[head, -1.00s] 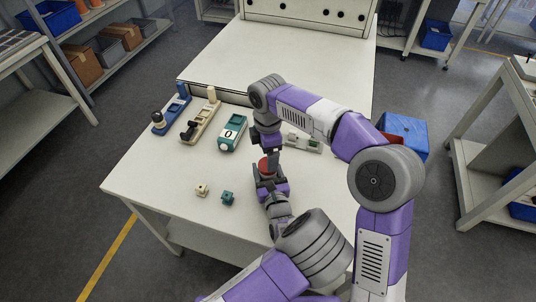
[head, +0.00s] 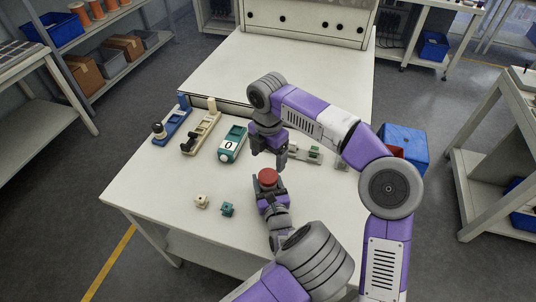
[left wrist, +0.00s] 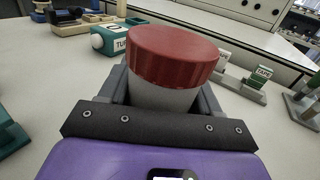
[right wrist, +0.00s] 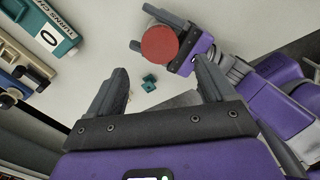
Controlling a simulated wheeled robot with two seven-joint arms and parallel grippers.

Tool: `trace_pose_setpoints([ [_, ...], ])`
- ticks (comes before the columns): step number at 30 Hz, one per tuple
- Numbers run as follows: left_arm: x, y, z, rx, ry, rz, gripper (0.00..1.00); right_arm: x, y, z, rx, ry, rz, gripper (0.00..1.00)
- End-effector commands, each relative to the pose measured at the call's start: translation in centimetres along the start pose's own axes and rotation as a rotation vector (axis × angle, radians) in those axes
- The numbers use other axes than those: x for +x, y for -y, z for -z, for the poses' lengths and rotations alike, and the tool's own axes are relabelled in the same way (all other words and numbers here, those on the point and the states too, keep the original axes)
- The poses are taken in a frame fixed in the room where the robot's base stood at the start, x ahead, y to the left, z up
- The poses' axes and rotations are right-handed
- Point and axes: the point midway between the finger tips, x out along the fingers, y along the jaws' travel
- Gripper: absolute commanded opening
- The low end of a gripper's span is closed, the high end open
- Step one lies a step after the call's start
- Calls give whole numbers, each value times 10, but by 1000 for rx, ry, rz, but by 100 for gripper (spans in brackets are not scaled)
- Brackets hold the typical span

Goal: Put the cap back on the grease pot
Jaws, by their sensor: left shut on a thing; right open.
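The grease pot is a pale grey cylinder (left wrist: 160,98), upright in the left wrist view, with the red cap (left wrist: 174,55) sitting level on its top. The cap also shows in the head view (head: 268,175) and the right wrist view (right wrist: 159,43). How tightly it is seated I cannot tell. My left gripper (head: 268,187) is shut on the pot's body, its fingers on either side below the cap. My right gripper (head: 270,156) is open and empty, behind and above the cap and apart from it. Its spread fingers show in the right wrist view (right wrist: 160,75).
A teal counter block (head: 232,143), a beige fixture (head: 201,132) and a blue fixture (head: 171,124) stand at the left back. The front left table (head: 150,185) is clear.

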Motion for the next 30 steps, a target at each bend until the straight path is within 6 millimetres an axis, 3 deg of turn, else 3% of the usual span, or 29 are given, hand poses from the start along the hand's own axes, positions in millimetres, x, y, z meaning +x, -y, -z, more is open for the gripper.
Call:
trace_pose_setpoints([
  [8,0,0,0,0,0,0,0,12,0,0,2,-2,2,83],
  [21,0,0,0,0,1,0,0,73,0,0,2,-2,1,83],
  [30,0,0,0,0,0,0,0,80,0,0,3,0,-1,83],
])
